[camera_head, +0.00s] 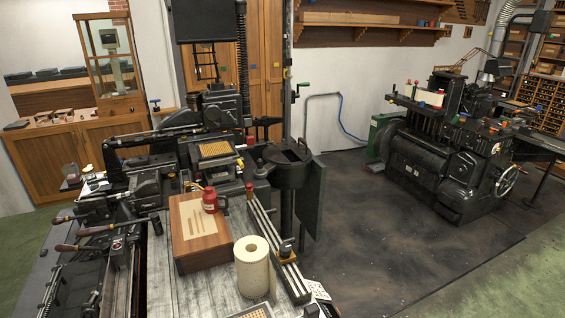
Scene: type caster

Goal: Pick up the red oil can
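The red oil can (210,201) is a small red can with a dark handle on its right side and a thin spout at its upper left. It stands upright near the far right part of the top of a brown wooden box (203,246). Neither my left gripper nor my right gripper shows in the head view. Nothing is touching the can except the box below it.
A paper roll (252,268) stands close in front, right of the box. Metal rails (270,237) run along the bench's right side. The black casting machine (150,170) rises behind and left. Open dark floor (385,235) lies right, before another black machine (450,160).

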